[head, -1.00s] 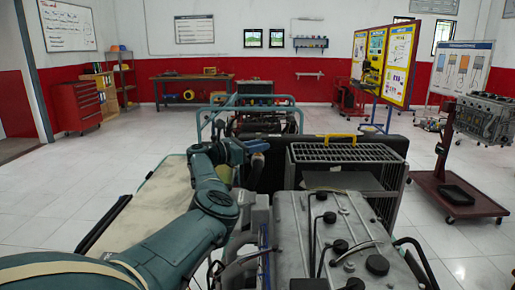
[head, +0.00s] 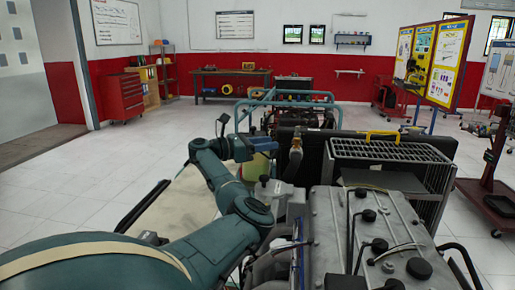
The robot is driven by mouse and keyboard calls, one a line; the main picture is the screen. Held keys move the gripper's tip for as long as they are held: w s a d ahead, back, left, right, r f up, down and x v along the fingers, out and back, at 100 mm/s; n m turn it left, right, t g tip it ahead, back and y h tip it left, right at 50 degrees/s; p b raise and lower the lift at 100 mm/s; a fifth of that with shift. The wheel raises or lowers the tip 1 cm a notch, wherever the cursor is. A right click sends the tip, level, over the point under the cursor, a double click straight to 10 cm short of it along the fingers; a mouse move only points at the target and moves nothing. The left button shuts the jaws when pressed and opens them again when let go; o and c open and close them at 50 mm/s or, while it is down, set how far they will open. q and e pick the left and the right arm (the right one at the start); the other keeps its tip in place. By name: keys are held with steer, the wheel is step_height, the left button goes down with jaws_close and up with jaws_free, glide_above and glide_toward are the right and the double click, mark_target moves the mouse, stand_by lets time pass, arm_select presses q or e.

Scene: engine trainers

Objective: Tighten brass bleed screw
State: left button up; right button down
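The grey engine (head: 335,235) stands at the lower centre right, with black caps and hoses on top. A small brass-coloured piece (head: 296,160) with a dark top stands upright at its far left end; it is too small to tell whether this is the bleed screw. My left gripper (head: 246,149) is to the left of this piece, apart from it in the picture, above a yellow-green reservoir (head: 257,167). Its fingers are too small and dark to show whether they are open or shut. My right gripper is not in view.
A radiator (head: 375,150) with a grille guard (head: 390,152) and yellow handle stands behind the engine. A teal tube frame (head: 240,118) rises beyond. A pale cover (head: 170,208) lies under my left arm. Open white floor is at left. A red stand (head: 488,190) is at right.

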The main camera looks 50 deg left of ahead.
arm_select(q)
steer(key=shift+v, duration=1.4)
steer(key=shift+d, duration=0.1)
